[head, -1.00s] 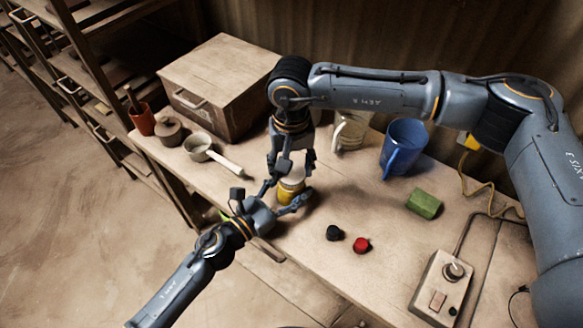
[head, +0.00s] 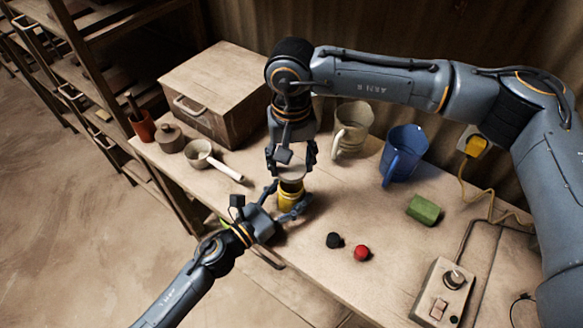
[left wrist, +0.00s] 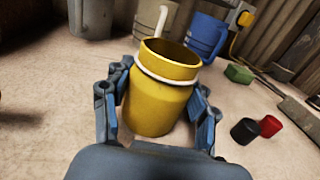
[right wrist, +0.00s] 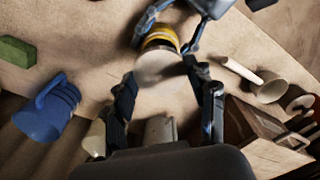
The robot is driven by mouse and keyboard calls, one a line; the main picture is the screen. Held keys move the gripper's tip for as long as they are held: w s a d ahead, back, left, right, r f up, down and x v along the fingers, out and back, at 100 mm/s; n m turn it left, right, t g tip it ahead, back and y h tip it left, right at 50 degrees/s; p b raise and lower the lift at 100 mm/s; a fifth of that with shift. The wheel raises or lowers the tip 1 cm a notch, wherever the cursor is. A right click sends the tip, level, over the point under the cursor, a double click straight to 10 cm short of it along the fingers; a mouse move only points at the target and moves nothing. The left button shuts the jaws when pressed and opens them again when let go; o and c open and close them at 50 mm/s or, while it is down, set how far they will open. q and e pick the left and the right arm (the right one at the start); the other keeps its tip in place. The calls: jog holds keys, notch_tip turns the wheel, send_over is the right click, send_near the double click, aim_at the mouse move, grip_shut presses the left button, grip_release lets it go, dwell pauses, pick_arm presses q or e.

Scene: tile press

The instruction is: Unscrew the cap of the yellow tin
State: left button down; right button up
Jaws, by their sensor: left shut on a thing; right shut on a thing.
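The yellow tin (head: 290,194) stands upright near the table's front edge. My left gripper (left wrist: 155,105) is shut around its body from the front. In the left wrist view the tin (left wrist: 158,108) has an open mouth with a dark inside and a pale ring round its neck. The pale round cap (head: 292,172) is off the tin, just above its mouth. My right gripper (head: 291,163) is shut on the cap from above. In the right wrist view the cap (right wrist: 157,66) sits between the fingertips and hides part of the tin.
A beige mug (head: 352,128) and a blue mug (head: 404,152) stand behind to the right. A green block (head: 424,209), a black knob (head: 334,240) and a red knob (head: 361,253) lie to the right. A saucepan (head: 199,154) and a wooden box (head: 222,90) are left.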

pick_arm(q)
jog(key=shift+c, duration=1.6)
grip_release()
